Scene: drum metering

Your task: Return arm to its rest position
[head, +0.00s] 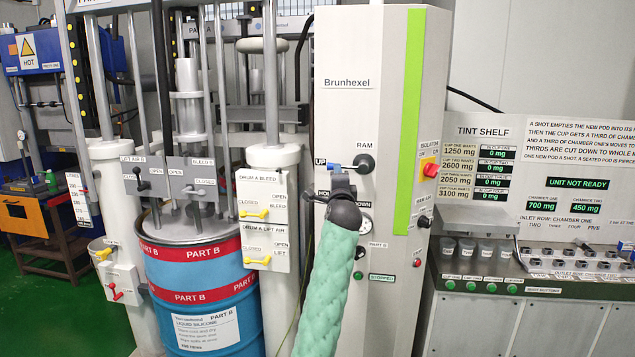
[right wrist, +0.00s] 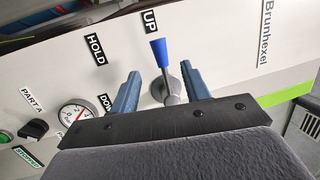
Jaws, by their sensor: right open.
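The RAM lever has a blue-tipped handle (head: 334,167) on the white Brunhexel cabinet (head: 350,120). In the head view the handle points left, by the UP label. My right gripper (head: 343,181), on the green-sleeved arm, is at the lever. In the right wrist view the open fingers of my right gripper (right wrist: 160,72) stand on either side of the lever (right wrist: 162,68), with gaps on both sides. The blue tip points toward the UP label (right wrist: 149,22). My left gripper is not in view.
A blue PART B drum (head: 205,290) stands left of the arm, with lift posts and valve panels. The tint shelf (head: 560,200) is at the right, showing UNIT NOT READY. A pressure gauge (right wrist: 75,113) and a black PART A knob (right wrist: 33,128) are near the gripper.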

